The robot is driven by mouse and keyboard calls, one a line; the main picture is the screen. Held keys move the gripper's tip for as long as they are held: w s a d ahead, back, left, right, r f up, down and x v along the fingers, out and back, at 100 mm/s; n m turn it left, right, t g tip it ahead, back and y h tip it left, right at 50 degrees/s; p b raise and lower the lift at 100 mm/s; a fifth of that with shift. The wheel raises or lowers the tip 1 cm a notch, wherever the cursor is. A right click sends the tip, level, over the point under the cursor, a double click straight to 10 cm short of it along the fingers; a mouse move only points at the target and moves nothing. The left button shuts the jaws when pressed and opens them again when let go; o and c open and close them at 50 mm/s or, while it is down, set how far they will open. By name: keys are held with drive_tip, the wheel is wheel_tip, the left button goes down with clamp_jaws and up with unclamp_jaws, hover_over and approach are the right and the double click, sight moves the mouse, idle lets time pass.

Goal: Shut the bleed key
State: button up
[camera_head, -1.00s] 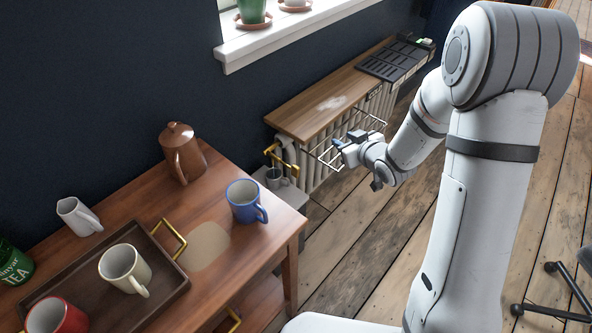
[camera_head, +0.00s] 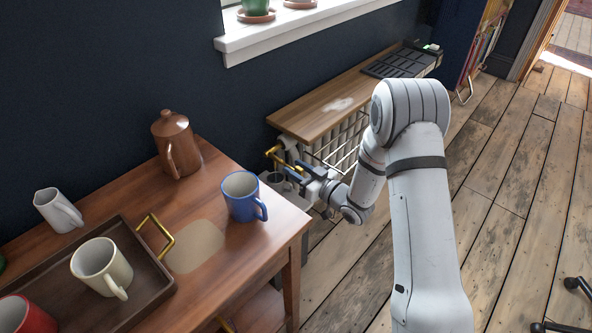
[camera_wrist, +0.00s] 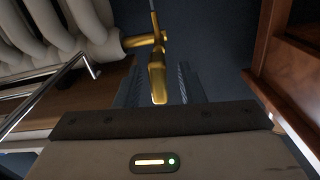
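The brass bleed key (camera_head: 272,153) is at the near end of the white radiator (camera_head: 288,146), just under the wooden shelf top. In the wrist view the brass key (camera_wrist: 157,78) hangs from a brass fitting, its flat handle pointing toward the gripper body. My gripper (camera_head: 298,173) is close to the key, low and to its right in the head view. In the wrist view the dark ribbed fingers of my gripper (camera_wrist: 160,88) are apart, with the handle appearing between them. I cannot tell whether either finger touches it.
A wire rack (camera_head: 340,155) hangs on the radiator's front. The wooden table (camera_head: 215,280) with a blue mug (camera_head: 241,196), copper pot (camera_head: 176,145) and tray (camera_head: 150,262) is close on the left.

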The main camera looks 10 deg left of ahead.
drive_tip(key=shift+w+a, duration=0.25)
drive_tip(key=shift+a, duration=0.2)
drive_tip(key=shift+c, duration=0.2)
drive_tip(key=shift+d, duration=0.1)
clamp_jaws()
